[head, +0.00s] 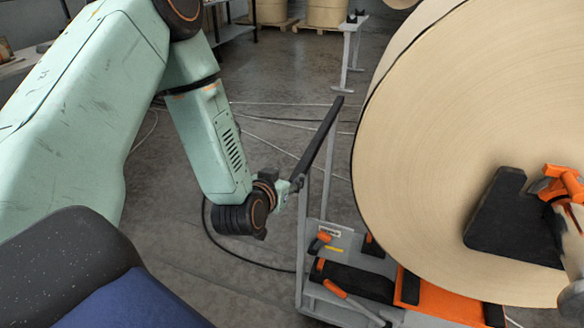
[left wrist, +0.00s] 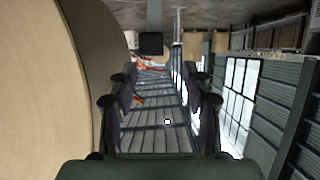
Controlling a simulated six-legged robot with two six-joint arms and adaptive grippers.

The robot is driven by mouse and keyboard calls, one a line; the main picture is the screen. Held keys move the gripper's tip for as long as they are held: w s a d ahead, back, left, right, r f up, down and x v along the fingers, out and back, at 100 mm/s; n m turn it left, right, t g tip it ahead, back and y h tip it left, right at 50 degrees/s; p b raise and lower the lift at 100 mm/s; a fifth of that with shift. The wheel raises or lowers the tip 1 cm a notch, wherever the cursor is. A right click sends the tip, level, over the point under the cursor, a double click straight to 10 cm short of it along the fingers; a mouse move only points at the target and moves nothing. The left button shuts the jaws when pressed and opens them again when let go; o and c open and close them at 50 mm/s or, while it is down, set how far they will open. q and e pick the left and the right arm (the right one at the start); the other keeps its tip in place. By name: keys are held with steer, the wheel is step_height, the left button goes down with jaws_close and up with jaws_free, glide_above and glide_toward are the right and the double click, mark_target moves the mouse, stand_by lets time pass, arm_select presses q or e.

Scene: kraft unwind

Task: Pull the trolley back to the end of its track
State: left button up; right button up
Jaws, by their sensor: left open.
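The trolley (head: 302,255) is a low grey frame at the lower middle of the head view, under the large kraft roll (head: 450,150). A grey post rises from it to a sloping black handle bar (head: 322,135). My left gripper (head: 298,184) is at the near, lower end of this bar, touching it or very close to it. In the left wrist view, the dark fingers of my left gripper (left wrist: 161,88) stand apart, one on each side. My right gripper is not in view.
The roll fills the right side, with an orange and black fitting (head: 565,185) at its centre. Orange-handled levers (head: 334,288) are on the trolley. A dark cable (head: 235,255) lies on the floor left of it. Bare floor (head: 170,225) shows at left.

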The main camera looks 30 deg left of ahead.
mark_target(299, 171)
arm_select(q)
steer(key=x, duration=0.4)
steer(key=d+x, duration=0.1)
steer(key=x, duration=0.1)
steer(key=shift+w+a+b, duration=0.1)
steer(key=shift+w+b, duration=0.1)
steer(key=shift+b, duration=0.1)
steer(key=shift+w+a+f, duration=0.25)
steer(key=shift+w+f, duration=0.05)
steer(key=shift+w, duration=0.2)
steer(key=shift+d, duration=0.1)
steer(key=shift+d+r, duration=0.15)
steer(key=shift+d, duration=0.05)
steer(key=shift+a, duration=0.3)
steer(key=c, duration=0.3)
steer(key=shift+w+d, duration=0.1)
steer(key=shift+d, duration=0.1)
steer(key=c, duration=0.5)
steer(key=shift+a, duration=0.1)
jaws_close()
